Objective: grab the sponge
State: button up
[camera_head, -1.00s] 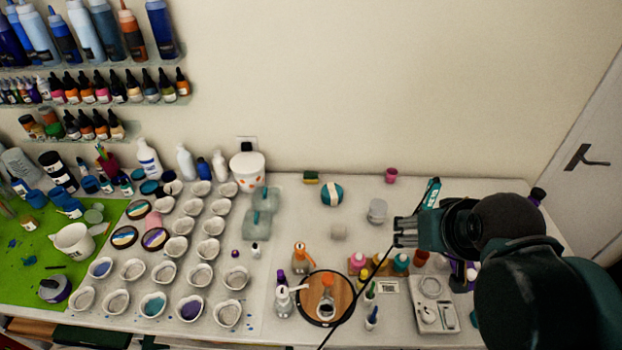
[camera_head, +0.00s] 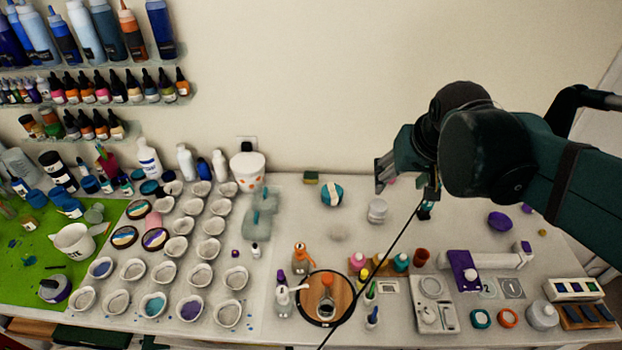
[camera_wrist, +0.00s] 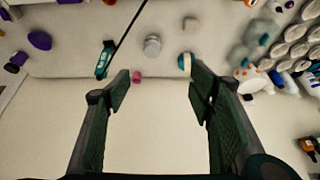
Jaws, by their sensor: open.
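The sponge (camera_head: 311,177) is a small green and yellow block. It lies at the back of the table by the wall, just left of the teal ball with a pale band (camera_head: 332,194). My gripper (camera_head: 379,172) is open and empty, above the back of the table, to the right of the sponge and apart from it. In the wrist view my gripper (camera_wrist: 158,85) shows its two fingers spread. The teal ball (camera_wrist: 184,62) is beside the right finger there. I cannot make out the sponge in that view; the right finger may hide it.
A grey lidded jar (camera_head: 377,210) stands right of the ball. A pink cup (camera_wrist: 136,77) shows between my fingers. A white pot (camera_head: 247,168) stands left of the sponge. The table front of the sponge is mostly clear. The wall rises close behind.

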jog(key=w+a+g, duration=0.1)
jog(key=w+a, duration=0.4)
jog(key=w, duration=0.7)
jog(key=g, duration=0.4)
send_over(311, 174)
jog(key=f, duration=2.5)
jog(key=shift+s+d+f, duration=0.25)
jog(key=shift+w+a+f, duration=0.15)
jog(key=shift+a+f, duration=0.1)
jog(key=shift+f, duration=0.2)
jog(key=shift+f, duration=1.3)
jog(key=shift+f, duration=0.1)
